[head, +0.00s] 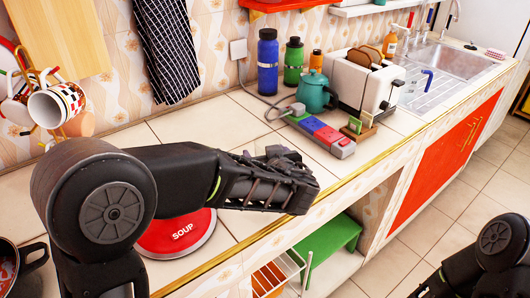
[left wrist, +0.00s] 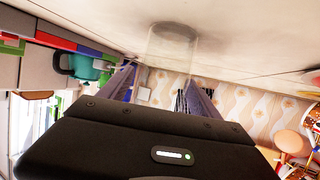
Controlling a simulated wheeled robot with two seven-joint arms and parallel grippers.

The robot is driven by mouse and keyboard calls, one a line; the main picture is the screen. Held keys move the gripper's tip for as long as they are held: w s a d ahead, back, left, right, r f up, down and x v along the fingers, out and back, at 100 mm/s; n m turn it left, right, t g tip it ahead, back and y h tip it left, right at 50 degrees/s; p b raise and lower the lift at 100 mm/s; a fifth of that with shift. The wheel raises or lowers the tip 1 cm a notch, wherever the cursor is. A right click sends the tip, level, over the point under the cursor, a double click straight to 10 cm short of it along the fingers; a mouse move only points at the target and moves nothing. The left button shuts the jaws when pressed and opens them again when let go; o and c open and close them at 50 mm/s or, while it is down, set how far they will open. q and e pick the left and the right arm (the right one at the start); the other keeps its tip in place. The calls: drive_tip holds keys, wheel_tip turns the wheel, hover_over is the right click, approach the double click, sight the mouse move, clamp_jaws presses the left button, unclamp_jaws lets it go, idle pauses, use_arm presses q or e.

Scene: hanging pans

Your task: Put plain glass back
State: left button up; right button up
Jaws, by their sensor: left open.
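A plain clear glass (left wrist: 172,48) shows in the left wrist view, on the pale counter just past my fingertips. It is faint and see-through, and I cannot make it out in the head view. My left gripper (left wrist: 160,74) is open and empty, with its fingers spread to either side below the glass in that view. In the head view my left gripper (head: 305,190) is over the counter near its front edge. My right arm shows at the lower right of the head view, but its gripper is not visible.
The tiled counter holds a blue bottle (head: 268,62), green bottle (head: 293,62), teal kettle (head: 314,92), toaster (head: 366,82), red-blue box (head: 322,134) and red SOUP lid (head: 180,235). Mugs hang on a rack (head: 56,103) at left. The sink (head: 446,60) is at back right.

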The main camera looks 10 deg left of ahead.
use_arm(q)
drive_tip(key=b+v, duration=0.2)
drive_tip(key=v, duration=1)
idle(0.4)
